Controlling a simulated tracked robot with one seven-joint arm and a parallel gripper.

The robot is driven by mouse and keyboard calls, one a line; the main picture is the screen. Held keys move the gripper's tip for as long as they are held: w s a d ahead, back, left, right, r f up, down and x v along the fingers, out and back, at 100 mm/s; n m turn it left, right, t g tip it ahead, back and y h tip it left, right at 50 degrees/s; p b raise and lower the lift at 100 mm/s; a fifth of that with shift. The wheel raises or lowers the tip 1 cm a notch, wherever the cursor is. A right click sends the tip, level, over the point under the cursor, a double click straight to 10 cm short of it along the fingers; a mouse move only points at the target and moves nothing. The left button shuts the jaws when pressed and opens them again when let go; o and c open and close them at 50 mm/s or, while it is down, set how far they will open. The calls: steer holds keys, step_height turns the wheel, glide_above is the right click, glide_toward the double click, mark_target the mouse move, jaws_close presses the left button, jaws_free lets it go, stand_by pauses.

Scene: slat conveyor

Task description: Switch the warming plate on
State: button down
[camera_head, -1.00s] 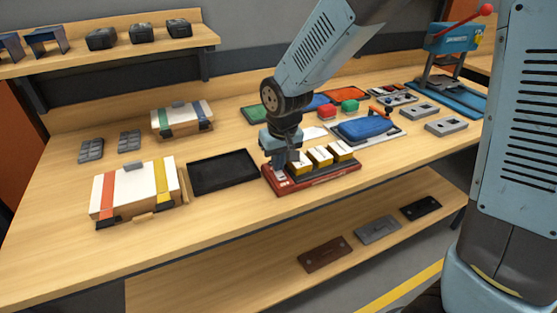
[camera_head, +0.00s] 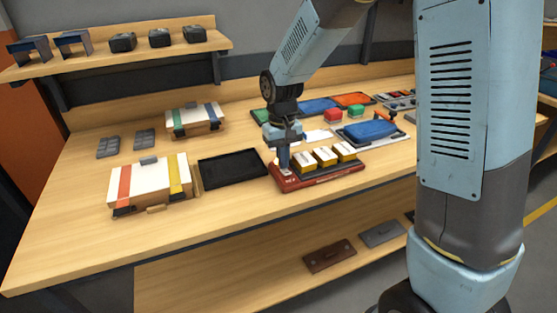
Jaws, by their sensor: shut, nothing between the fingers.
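The warming plate appears to be the low red unit (camera_head: 320,180) with a dark top, near the bench's front edge. Three yellow blocks with white tops (camera_head: 325,156) stand in a row on it. My gripper (camera_head: 284,170) points down at the left end of the red unit, with its fingers shut and empty. The fingertips are at or just above a small light-coloured spot there. I cannot tell whether they touch it. The gripper hides part of that end, and no switch position can be made out.
A black tray (camera_head: 233,182) lies just left of the red unit. White-lidded boxes with coloured straps (camera_head: 150,183) (camera_head: 195,121) stand further left. A blue item on a pale board (camera_head: 370,130) lies behind right. Red and green blocks (camera_head: 333,114) are behind. The bench front is clear.

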steer(key=shift+s+d+f, duration=0.1)
steer(key=shift+s+f, duration=0.15)
steer(key=shift+s, duration=0.2)
steer(key=shift+s+d+f, duration=0.1)
steer(key=shift+s+f, duration=0.1)
steer(key=shift+s, duration=0.25)
steer(key=w+a+r, duration=0.1)
steer(key=w+r, duration=0.3)
steer(key=r, duration=1)
steer(key=s+d+r+m+t, duration=0.1)
steer(key=s+d+r+t, duration=0.1)
steer(key=s+d+r, duration=0.4)
steer(key=s+d+r+m+t, duration=0.1)
steer(key=s+d+r, duration=0.15)
steer(key=d, duration=0.55)
steer(key=s+d+m+t, duration=0.2)
steer(key=s+d, duration=0.6)
steer(key=s, duration=0.4)
steer(key=shift+s+f+t, duration=0.25)
steer(key=shift+f+t, duration=0.2)
steer(key=shift+t, duration=0.25)
